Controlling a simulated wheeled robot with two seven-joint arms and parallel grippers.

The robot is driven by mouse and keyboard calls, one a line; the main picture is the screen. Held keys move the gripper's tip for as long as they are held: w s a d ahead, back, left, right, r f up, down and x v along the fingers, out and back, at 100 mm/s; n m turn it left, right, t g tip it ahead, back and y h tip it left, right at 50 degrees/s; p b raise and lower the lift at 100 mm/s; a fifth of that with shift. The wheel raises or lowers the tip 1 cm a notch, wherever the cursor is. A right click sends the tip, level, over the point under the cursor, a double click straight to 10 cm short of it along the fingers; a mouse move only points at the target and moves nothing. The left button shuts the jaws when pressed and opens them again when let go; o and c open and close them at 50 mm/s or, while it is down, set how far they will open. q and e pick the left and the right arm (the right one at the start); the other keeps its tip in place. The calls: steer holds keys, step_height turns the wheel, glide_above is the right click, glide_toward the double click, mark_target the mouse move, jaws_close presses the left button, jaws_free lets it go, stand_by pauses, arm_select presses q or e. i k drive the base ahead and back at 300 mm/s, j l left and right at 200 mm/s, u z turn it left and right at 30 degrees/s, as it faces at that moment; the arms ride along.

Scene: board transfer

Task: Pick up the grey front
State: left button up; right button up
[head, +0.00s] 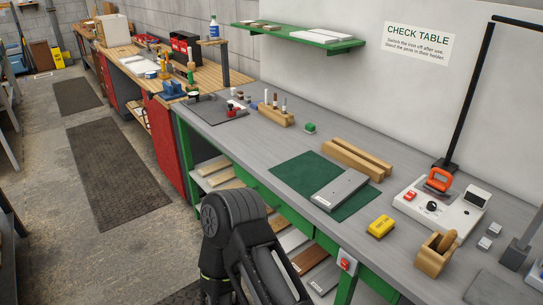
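The grey front (340,190) looks like a flat grey panel with small dark marks at its near end. One of my black arms rises from the bottom edge, left of the table front, with no fingers showing. Neither of my grippers is in view, and nothing touches the grey front.
Two wooden bars (350,162) lie behind the mat. A yellow block (380,226), a white device with an orange handle (437,207) and a wooden holder (433,262) stand to the right. A green shelf (300,40) hangs above.

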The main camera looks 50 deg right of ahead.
mark_target(331, 196)
steer(key=i, duration=2.25)
steer(key=i+z, duration=0.1)
steer(key=z, duration=4.4)
